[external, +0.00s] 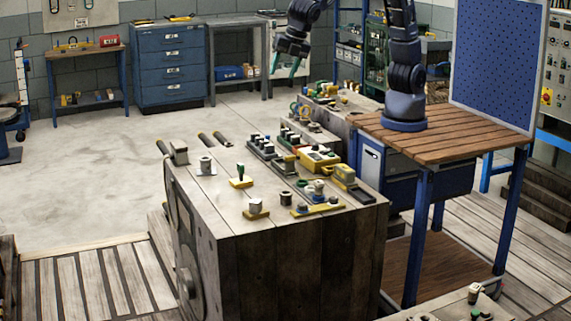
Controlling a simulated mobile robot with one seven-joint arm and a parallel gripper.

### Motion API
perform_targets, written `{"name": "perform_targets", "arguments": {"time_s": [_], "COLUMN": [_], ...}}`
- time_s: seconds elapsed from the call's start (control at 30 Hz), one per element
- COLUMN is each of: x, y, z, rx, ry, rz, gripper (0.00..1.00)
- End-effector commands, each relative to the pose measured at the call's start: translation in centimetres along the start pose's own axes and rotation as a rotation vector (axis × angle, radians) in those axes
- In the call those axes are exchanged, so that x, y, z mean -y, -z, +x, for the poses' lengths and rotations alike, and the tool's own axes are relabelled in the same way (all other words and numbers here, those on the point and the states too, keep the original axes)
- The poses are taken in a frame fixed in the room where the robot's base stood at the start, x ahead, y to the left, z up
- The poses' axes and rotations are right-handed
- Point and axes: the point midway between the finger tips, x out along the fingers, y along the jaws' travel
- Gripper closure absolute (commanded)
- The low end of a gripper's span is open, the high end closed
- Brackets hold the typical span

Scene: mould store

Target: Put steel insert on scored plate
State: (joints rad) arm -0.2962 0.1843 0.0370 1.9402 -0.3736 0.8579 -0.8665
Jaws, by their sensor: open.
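My gripper (287,64) hangs open and empty at the top centre, with teal fingers pointing down, well above and behind the wooden block bench (225,215). Several small metal parts stand on that bench. A silvery block (256,205) sits on a yellow base near the front edge. A grey cylinder (205,164) stands on a pale plate at the left. A small dark cylinder (286,198) stands alone on the wood. I cannot tell which part is the steel insert or which plate is scored; any score marks are too small to see.
A green-handled tool (240,170) stands upright on a yellow plate. A yellow box (319,159), a row of dark blocks (268,151) and a yellow tray (323,209) crowd the bench's right half. A slatted table (450,136) stands right. Bare wood shows at the bench's front left.

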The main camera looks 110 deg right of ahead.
Motion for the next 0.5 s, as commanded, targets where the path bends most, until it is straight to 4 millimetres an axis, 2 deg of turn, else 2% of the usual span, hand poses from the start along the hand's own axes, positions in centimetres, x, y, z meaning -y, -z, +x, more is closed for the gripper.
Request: {"name": "perform_targets", "arguments": {"time_s": [0.03,0.2,0.5], "x": [0.8,3.8,10.2], "y": [-1.6,-5.9,-12.5], "z": [-1.4,-4.7,-9.4], "rx": [-0.008,-0.03,-0.076], "ry": [-0.004,-0.004,0.003], "rz": [0.056,0.244,0.574], "gripper": [0.49,0.49,0.49]}}
